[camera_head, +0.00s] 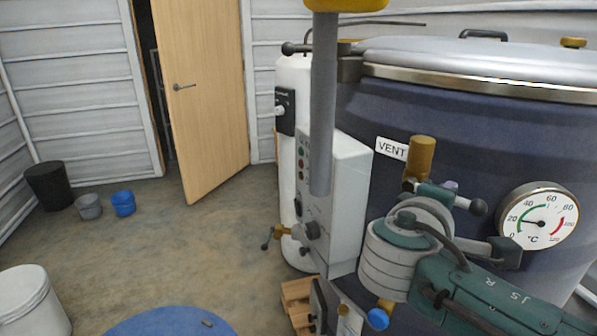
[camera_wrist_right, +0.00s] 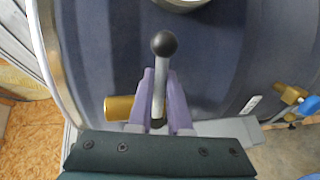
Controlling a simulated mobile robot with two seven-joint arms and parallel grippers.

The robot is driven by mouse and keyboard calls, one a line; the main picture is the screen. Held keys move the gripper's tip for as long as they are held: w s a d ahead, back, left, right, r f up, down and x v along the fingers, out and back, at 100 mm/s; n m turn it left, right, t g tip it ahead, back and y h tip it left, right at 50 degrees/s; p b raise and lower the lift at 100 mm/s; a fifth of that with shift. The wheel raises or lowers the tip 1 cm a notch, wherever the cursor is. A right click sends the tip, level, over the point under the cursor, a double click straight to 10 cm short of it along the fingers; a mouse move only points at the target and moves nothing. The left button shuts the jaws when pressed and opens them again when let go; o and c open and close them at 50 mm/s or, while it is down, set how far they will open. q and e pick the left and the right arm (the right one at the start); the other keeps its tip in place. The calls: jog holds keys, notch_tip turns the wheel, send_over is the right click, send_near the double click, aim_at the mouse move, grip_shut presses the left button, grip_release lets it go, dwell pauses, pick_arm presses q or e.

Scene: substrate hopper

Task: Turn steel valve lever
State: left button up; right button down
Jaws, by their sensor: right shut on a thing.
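The steel valve lever (camera_wrist_right: 159,92) is a grey bar with a black ball at its end, in front of the dark blue vessel wall. My right gripper (camera_wrist_right: 159,76) has its two purple fingers closed on either side of the bar, below the ball. In the head view the ball end of the lever (camera_head: 478,207) sticks out to the right of my right gripper (camera_head: 451,187). My wrist and fingers hide much of the lever and its valve body there. A brass cylinder (camera_head: 421,158) stands just beside the gripper. My left gripper is not in view.
The dark blue vessel (camera_head: 455,125) has a VENT label (camera_head: 391,149) and a round dial gauge (camera_head: 538,216) right of the lever. A white control box (camera_head: 342,200) and a grey upright pole (camera_head: 322,110) stand to the left. Buckets (camera_head: 123,203) sit on open floor further left.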

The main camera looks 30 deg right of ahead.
jog(key=shift+r, duration=0.1)
dwell(0.4)
jog(key=c, duration=0.8)
grip_release()
jog(key=shift+c, duration=0.2)
jog(key=b+v, duration=0.1)
jog(key=v, duration=0.9)
